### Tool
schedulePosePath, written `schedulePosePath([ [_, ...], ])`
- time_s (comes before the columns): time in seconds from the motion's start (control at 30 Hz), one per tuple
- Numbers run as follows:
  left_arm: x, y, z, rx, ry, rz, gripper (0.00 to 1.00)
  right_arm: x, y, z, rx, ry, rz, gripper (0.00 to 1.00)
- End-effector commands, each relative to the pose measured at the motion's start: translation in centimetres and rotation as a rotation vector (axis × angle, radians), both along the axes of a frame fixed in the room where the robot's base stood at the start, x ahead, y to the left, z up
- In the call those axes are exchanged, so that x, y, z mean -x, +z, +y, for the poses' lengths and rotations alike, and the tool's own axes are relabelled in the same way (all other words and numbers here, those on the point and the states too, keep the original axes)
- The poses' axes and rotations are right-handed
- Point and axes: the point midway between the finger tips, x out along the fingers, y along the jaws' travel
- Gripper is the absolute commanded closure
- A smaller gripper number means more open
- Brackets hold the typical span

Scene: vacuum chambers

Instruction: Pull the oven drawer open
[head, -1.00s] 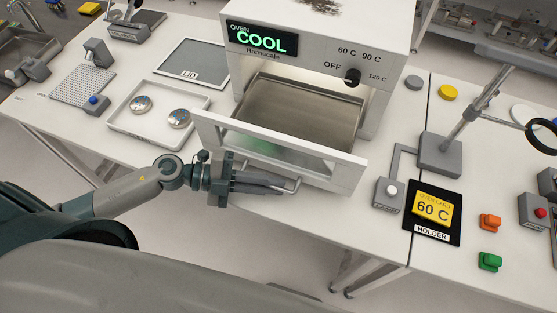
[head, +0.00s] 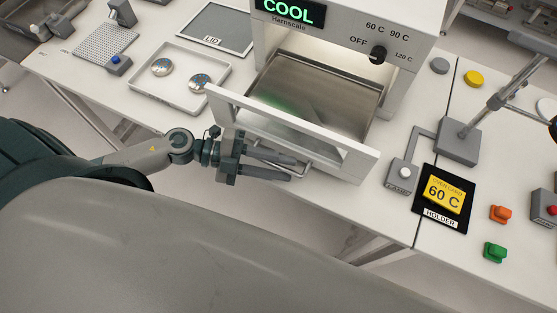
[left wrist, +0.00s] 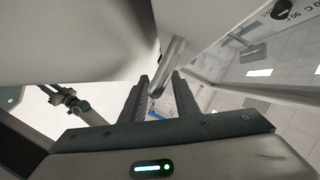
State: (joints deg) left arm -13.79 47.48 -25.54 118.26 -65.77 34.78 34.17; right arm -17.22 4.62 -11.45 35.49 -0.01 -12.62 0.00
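The oven (head: 345,42) stands on the white table and its display reads COOL. Its drawer front (head: 290,132) is pulled well out from the body, showing an empty metal drawer floor (head: 315,95). The bar handle (head: 303,170) is on the lower part of the drawer front. My left gripper (head: 296,169) is at the handle, its two fingers spread apart. In the left wrist view the handle (left wrist: 172,62) reaches between the spread fingertips, with a visible gap, so the fingers do not clamp it. My right gripper is not in view.
A white tray (head: 150,92) with two shiny round dishes sits left of the oven, near the LID panel (head: 214,30). At the right are a lamp switch box (head: 402,177), a yellow 60 C card (head: 443,195) in its holder, and orange and green buttons.

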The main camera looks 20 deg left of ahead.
Motion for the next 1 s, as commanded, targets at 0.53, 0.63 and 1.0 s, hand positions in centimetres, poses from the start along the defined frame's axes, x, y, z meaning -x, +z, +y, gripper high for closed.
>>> schedulePosePath([
  [0.53, 0.4, -0.1, 1.4, -0.002, 0.001, 0.003, 0.72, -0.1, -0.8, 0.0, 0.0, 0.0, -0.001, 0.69],
  [0.63, 0.8, 0.1, 2.5, -0.003, 0.0, 0.002, 0.72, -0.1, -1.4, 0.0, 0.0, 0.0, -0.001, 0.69],
  [1.0, 2.4, 1.3, 7.6, -0.003, 0.002, 0.004, 0.72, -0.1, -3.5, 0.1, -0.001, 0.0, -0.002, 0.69],
])
